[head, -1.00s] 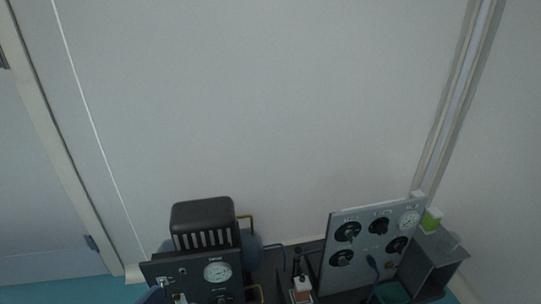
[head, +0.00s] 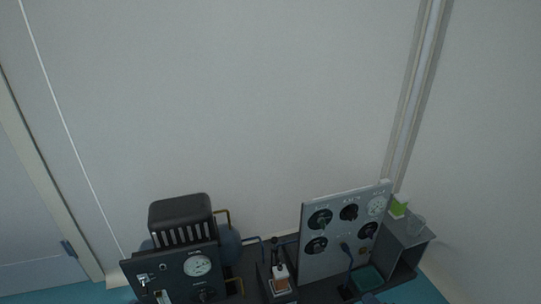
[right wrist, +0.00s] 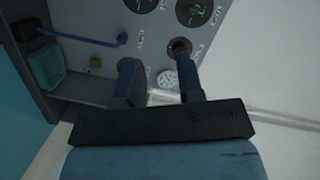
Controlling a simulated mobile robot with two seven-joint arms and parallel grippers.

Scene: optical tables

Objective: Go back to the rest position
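My right gripper (right wrist: 157,82) shows in the right wrist view with its two dark blue fingers apart and nothing held between them. It is in front of a grey panel with black knobs and a gauge, seen beyond the fingers; I cannot tell how far away the panel is. In the head view only a small bluish patch at the bottom edge, below the panel, may be part of my right arm. My left gripper is not in view.
The knob panel (head: 333,253) stands right of a black machine (head: 180,267) with a gauge. A grey open box (head: 405,250) bears a green-and-white item (head: 399,206) and a clear glass. A teal tray (right wrist: 47,65) lies beside the panel.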

